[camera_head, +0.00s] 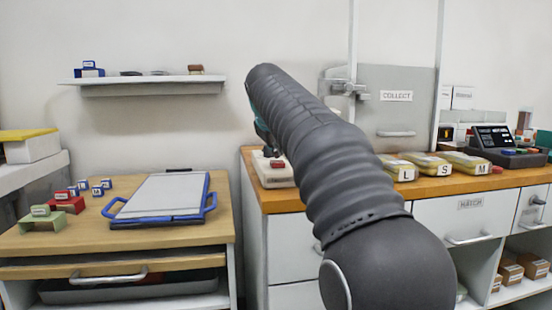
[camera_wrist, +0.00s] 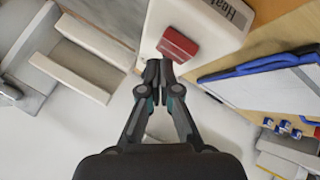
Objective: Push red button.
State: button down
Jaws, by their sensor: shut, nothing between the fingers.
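The red button (camera_wrist: 178,45) sits on a white box (camera_wrist: 165,18) with a label that seems to begin "Heat". In the head view the red button (camera_head: 277,163) and its white box (camera_head: 272,178) are on the wooden counter's left end, partly hidden by my arm. My gripper (camera_wrist: 159,68) is shut and empty, its fingertips just beside the button's near edge in the wrist view. I cannot tell whether they touch it. In the head view my gripper (camera_head: 268,150) shows only in part, close to the button.
Labelled packs (camera_head: 400,170) lie to the right on the counter, with a dark terminal (camera_head: 495,140) beyond. A grey "COLLECT" hatch (camera_head: 395,115) stands behind. At left, a desk holds a blue-handled board (camera_head: 165,197) and small blocks. A wall shelf (camera_head: 150,80) hangs above.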

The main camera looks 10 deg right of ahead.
jog(key=shift+r, duration=0.15)
notch_tip(320, 180, up, 3)
jog(key=shift+r+p, duration=0.15)
jog(key=shift+p, duration=1.1)
jog(key=shift+r, duration=1.3)
jog(key=m, duration=0.1)
send_near(277, 162)
jog(key=s+d+f, duration=0.1)
jog(key=s+d, duration=0.2)
jog(key=s+f+m+g+y, duration=0.2)
jog(key=s+f+m+g, duration=0.1)
jog(key=s+f, duration=2.5)
jog(key=shift+s+a+f+m+y, duration=0.25)
jog(key=shift+s+f+m+y, duration=0.1)
jog(key=shift+s+m, duration=0.35)
